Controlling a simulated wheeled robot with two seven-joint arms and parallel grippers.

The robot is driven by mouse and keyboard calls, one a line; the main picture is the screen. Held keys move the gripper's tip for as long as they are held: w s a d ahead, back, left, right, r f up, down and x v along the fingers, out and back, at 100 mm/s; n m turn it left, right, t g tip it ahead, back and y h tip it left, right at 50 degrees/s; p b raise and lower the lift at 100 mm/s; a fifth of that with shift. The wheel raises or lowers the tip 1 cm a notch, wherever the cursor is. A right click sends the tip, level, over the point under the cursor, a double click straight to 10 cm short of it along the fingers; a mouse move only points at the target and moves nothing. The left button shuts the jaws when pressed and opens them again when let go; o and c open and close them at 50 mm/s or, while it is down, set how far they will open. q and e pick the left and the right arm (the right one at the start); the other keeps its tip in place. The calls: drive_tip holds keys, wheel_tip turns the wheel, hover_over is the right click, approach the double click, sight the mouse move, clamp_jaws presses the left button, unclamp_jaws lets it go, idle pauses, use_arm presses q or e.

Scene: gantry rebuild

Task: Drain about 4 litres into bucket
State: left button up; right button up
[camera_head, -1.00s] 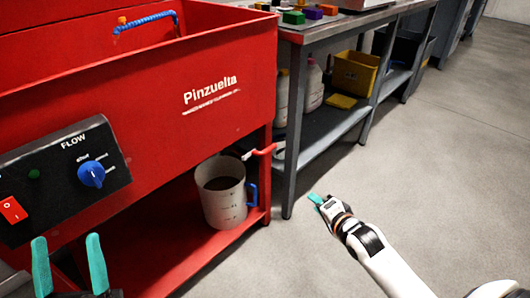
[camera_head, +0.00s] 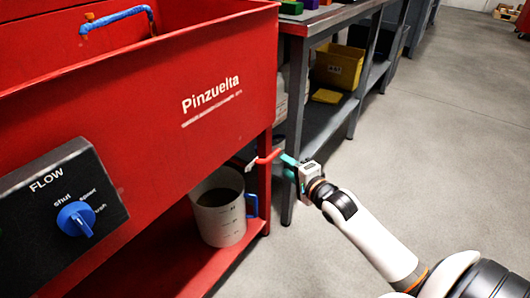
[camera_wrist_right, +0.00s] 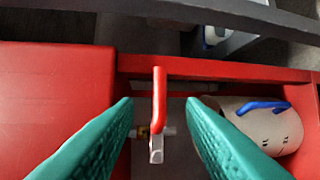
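The bucket is a pale measuring jug (camera_head: 220,222) with a blue handle, holding dark liquid. It stands upright on the low red shelf under the red "Pinzuelta" tank (camera_head: 190,125), and its side shows at the right of the right wrist view (camera_wrist_right: 268,132). A red lever (camera_head: 264,157) sticks out at the tank's corner post; in the right wrist view the lever (camera_wrist_right: 159,90) lies between my teal fingers. My right gripper (camera_head: 286,166) is open at the lever, with gaps visible on both sides. My left gripper is out of view.
A FLOW panel with a blue knob (camera_head: 76,217) is on the tank front. A blue hose (camera_head: 115,17) bends over the basin. A grey workbench (camera_head: 330,16) stands beyond, with a yellow bin (camera_head: 338,65) on its lower shelf.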

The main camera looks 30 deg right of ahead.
sight(274, 157)
drive_tip(key=w+b, duration=0.1)
drive_tip(key=w, duration=0.2)
drive_tip(key=w+f+b, duration=0.1)
drive_tip(key=w, duration=0.2)
drive_tip(key=w+b, duration=0.1)
drive_tip(key=w, duration=0.3)
drive_tip(key=shift+w+f+b, duration=0.1)
drive_tip(key=shift+f+b, duration=0.25)
drive_tip(key=shift+f, duration=0.05)
drive_tip(key=shift+c, duration=0.3)
clamp_jaws()
